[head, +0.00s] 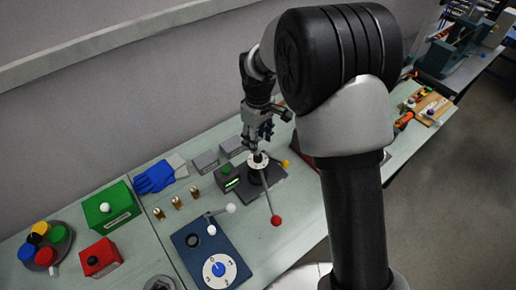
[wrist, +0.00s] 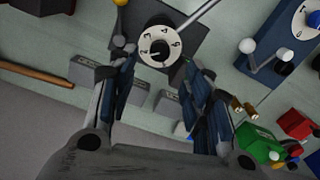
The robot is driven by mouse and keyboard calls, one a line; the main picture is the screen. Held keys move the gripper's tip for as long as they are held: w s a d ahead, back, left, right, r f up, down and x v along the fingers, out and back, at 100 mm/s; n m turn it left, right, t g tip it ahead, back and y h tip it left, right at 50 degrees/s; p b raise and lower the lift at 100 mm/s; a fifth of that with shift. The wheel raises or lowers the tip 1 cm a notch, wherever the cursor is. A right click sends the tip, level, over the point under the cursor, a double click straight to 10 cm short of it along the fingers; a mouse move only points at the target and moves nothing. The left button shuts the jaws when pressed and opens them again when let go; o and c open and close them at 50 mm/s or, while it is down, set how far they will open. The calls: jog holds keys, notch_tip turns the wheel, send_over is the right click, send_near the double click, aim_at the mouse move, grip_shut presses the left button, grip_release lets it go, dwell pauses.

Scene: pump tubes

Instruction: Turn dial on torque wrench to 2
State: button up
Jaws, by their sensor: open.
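The torque wrench dial (wrist: 159,46) is a round white disc with black numbers and a dark centre. It sits on a dark square base (wrist: 190,20), and a long metal lever runs from it to the upper right. In the head view the dial (head: 258,159) shows just below my gripper, and the lever ends in a red ball (head: 276,220). My gripper (wrist: 157,66) is open, its two fingers on either side of the dial in the picture. I cannot tell whether they touch it. The dial's exact setting is too small to read surely.
A small box with a green display (head: 228,178) stands left of the dial. A blue plate (head: 190,240) with a white-knobbed crank and another white dial lies nearer. Grey boxes (head: 205,161), blue gloves (head: 154,177), brass pieces and green and red boxes stand left.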

jog(key=shift+r, duration=2.15)
jog(key=s+d+r+m+t+b, duration=0.1)
jog(key=s+d+r+m+b, duration=0.15)
jog(key=s+r, duration=0.3)
jog(key=s+d+r+m+t+b, duration=0.1)
jog(key=s+d+r+m, duration=0.1)
jog(key=s+d+r, duration=0.4)
jog(key=s+d+f+m+t+b, duration=0.2)
jog(key=s+f+m, duration=0.1)
jog(key=s, duration=1.4)
jog(key=shift+s+d+m+t+b, duration=0.15)
jog(key=shift+m+t+b, duration=0.15)
jog(key=shift+m, duration=0.55)
